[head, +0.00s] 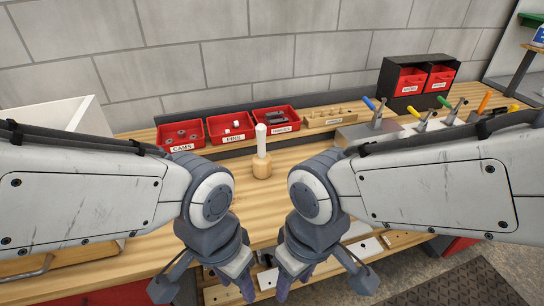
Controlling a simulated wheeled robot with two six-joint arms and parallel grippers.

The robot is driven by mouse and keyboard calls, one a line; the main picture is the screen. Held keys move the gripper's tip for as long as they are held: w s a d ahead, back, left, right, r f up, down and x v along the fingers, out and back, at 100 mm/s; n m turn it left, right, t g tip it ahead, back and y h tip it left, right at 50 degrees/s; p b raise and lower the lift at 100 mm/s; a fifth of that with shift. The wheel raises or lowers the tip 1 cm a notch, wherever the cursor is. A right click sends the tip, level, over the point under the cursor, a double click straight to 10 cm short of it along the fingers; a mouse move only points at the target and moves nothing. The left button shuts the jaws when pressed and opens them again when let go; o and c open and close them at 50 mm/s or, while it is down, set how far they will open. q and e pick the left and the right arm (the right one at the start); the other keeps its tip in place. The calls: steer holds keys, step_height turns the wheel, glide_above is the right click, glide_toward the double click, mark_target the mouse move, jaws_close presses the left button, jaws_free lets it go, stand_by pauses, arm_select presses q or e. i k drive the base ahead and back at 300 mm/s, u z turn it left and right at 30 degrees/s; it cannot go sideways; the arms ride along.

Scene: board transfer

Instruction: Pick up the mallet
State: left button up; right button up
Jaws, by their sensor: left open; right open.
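The mallet (262,166) stands upright on the wooden bench (190,222), with its pale wooden head down and its white handle pointing up. It is just beyond my two wrists, near the middle of the head view, and nothing touches it. My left gripper (204,289) is open and empty, pointing down at the bench's near side, nearer to me than the mallet and to its left. My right gripper (324,287) is open and empty, also nearer to me and to the mallet's right. The wrists partly hide the jaws.
Red bins of cams (181,134), pins (231,126) and other parts (277,119) stand behind the mallet. A wooden block (328,117) is beside them. Several toggle clamps (377,116) stand at the right, before a black rack (420,68). A white box (62,112) is at the left.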

mark_target(262, 161)
steer(key=z, duration=1.9)
steer(key=i, duration=1.25)
steer(key=u, duration=2.75)
steer(key=i, duration=0.5)
steer(key=u, duration=0.05)
